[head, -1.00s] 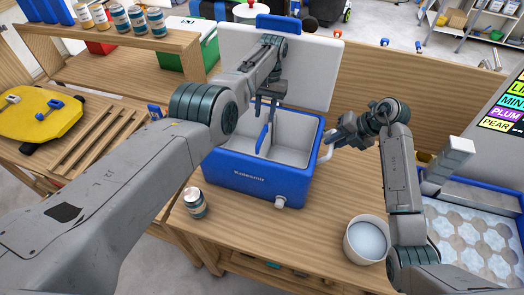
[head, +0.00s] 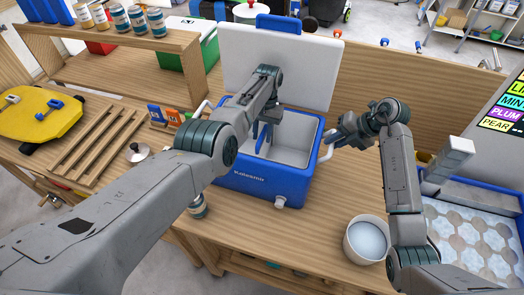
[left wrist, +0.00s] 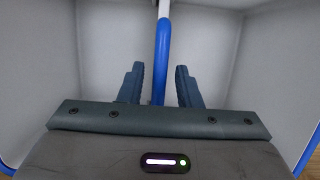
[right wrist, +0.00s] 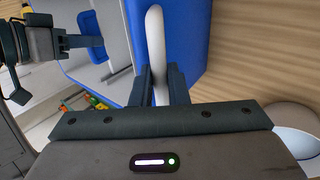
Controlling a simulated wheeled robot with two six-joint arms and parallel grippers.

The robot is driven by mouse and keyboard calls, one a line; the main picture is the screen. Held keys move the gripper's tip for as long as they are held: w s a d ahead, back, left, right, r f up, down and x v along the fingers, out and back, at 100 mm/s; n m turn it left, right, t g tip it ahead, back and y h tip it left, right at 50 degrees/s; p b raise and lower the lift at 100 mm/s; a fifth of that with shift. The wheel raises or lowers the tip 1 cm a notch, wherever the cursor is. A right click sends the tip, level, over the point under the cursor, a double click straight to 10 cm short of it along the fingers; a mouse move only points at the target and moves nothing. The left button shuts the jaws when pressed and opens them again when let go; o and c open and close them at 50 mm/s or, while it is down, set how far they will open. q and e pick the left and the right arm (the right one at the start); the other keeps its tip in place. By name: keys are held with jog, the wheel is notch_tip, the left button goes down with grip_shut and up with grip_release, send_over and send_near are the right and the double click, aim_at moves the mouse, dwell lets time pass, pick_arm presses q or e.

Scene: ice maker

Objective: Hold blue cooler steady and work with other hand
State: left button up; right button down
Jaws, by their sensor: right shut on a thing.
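The blue cooler (head: 262,186) stands on the wooden table with its white lid (head: 300,75) open behind it. My left gripper (head: 264,138) is lowered into the cooler's opening. In the left wrist view its fingers (left wrist: 159,85) are apart, one on each side of the blue edge, with gaps showing. My right gripper (head: 338,144) is at the cooler's right side. In the right wrist view its fingers (right wrist: 160,85) are closed on the white side handle (right wrist: 156,40).
A white bucket (head: 352,246) stands right of the cooler, near a blue-rimmed bin of patterned ice (head: 465,240). Slatted wood and a silver lid (head: 137,152) lie left.

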pick_arm(q)
grip_shut()
jog(key=shift+o, duration=0.8)
grip_release()
jog(key=v, duration=0.7)
jog(key=shift+w+d+r, duration=0.1)
jog(key=shift+w+r, duration=0.05)
jog(key=shift+r, duration=0.2)
notch_tip(320, 180, up, 7)
jog(key=shift+f, duration=0.15)
jog(key=shift+c, duration=0.2)
